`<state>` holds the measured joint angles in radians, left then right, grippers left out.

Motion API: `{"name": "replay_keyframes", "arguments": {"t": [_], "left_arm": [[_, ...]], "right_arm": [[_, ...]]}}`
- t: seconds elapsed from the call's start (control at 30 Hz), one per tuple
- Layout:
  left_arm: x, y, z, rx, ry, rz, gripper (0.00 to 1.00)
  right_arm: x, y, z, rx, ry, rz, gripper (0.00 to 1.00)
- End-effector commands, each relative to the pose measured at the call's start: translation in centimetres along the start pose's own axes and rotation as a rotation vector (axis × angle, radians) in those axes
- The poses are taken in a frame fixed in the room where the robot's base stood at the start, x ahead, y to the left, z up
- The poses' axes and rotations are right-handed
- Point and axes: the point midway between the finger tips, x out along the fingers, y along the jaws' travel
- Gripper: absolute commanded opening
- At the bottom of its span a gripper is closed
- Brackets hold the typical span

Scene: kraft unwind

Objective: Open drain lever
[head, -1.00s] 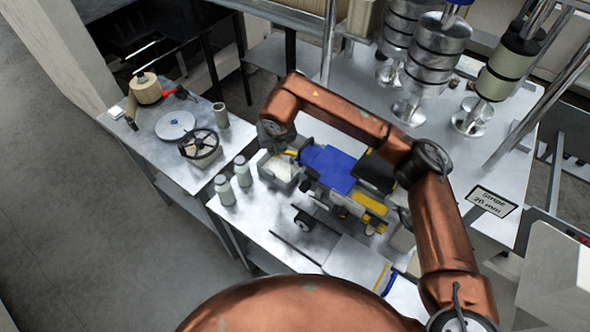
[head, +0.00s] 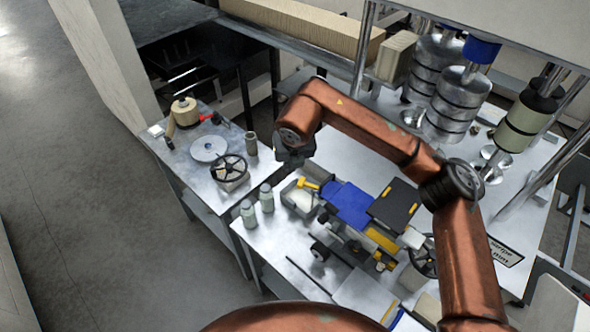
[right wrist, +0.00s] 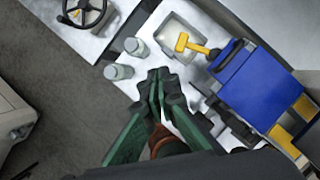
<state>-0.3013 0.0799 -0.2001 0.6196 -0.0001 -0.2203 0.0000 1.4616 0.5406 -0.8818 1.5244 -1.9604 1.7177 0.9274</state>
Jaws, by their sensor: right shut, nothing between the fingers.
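A yellow T-shaped lever (head: 308,184) sticks out from the left end of the blue machine (head: 349,203), over a grey tray (head: 298,203). I take it as the drain lever. In the right wrist view the lever (right wrist: 190,45) lies above the tray, right of and beyond my fingertips. My right gripper (head: 294,156) is above the table, behind the tray in the head view. In the right wrist view its green fingers (right wrist: 156,80) are together, empty, and apart from the lever. My left gripper is not in view.
Two grey-green bottles (head: 257,205) stand left of the tray, close to the fingers in the wrist view. A side table (head: 185,150) holds a black handwheel (head: 230,168) and a white disc (head: 208,148). Metal rollers (head: 445,105) stand at the back right.

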Motion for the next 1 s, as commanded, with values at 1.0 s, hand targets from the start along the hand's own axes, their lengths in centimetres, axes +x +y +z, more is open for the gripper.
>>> {"name": "replay_keyframes", "arguments": {"t": [1.0], "left_arm": [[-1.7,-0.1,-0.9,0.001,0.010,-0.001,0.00]], "right_arm": [[-4.2,1.0,0.7,-0.003,0.001,0.001,0.00]]}}
